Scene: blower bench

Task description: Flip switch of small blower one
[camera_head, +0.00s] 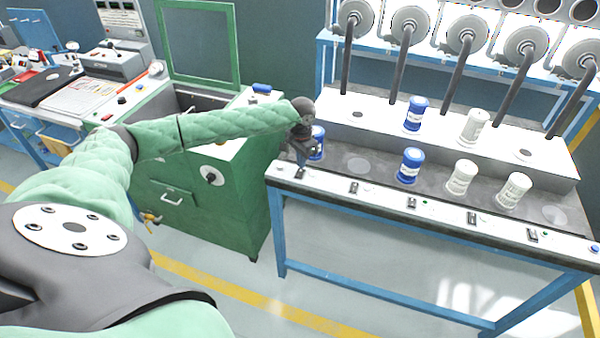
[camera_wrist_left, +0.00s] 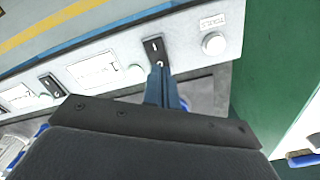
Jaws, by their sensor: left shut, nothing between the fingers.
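The bench's front strip (camera_head: 325,183) carries a row of small black rocker switches. The switch at the left end, probably that of small blower one, is mostly hidden by my left gripper (camera_head: 301,164) in the head view. In the wrist view this black switch (camera_wrist_left: 154,48) shows on the pale panel. My left gripper's fingers (camera_wrist_left: 160,72) are shut together and empty, with their tips at the switch's near end; I cannot tell if they touch it. A blue container (camera_head: 318,142) stands just behind the gripper. My right gripper is not in view.
Another switch (camera_head: 353,187) sits further right on the strip. Blue and white containers, such as a blue one (camera_head: 410,165) and a white one (camera_head: 461,177), stand on the bench. A green cabinet (camera_head: 225,205) stands close on the left.

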